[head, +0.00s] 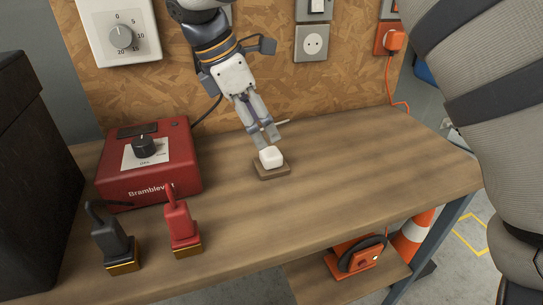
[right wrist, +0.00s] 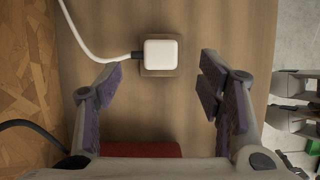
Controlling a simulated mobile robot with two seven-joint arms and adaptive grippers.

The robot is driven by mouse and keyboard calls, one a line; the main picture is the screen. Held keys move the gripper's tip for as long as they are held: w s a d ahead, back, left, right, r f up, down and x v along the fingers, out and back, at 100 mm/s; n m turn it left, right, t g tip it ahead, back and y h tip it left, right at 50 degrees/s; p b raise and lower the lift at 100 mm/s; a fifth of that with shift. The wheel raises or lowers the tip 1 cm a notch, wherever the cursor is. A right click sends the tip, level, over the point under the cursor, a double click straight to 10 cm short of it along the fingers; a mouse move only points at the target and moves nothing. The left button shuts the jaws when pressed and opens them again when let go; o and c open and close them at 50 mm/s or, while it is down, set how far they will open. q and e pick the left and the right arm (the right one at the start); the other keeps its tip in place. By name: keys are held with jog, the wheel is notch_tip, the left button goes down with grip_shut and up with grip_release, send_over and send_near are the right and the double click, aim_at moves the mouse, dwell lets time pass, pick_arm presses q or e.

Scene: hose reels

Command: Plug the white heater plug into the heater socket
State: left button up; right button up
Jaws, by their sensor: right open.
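The white heater plug (head: 271,157) stands on a small brown wooden block (head: 272,173) on the bench. In the right wrist view the plug (right wrist: 161,52) shows as a white square, with a white cable leaving its left side. My right gripper (head: 265,137) is open just above and behind the plug. In the right wrist view its fingers (right wrist: 160,80) are spread wide, with the plug ahead in line with the gap and nothing held. A round empty wall socket (head: 313,45) sits on a grey plate; I cannot read a heater label. My left gripper is not in view.
A red box (head: 150,165) with a dial stands left on the bench (head: 350,165). Black (head: 112,243) and red (head: 180,224) plugs stand in front of it. An orange plug (head: 394,40) sits in another wall socket. The bench right of the white plug is clear.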

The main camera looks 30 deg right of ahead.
aim_at(269, 152)
jog(key=shift+x, duration=0.95)
jog(key=x, duration=0.5)
jog(key=shift+a+f, duration=0.2)
jog(key=shift+a, duration=0.05)
jog(key=c, duration=1.2)
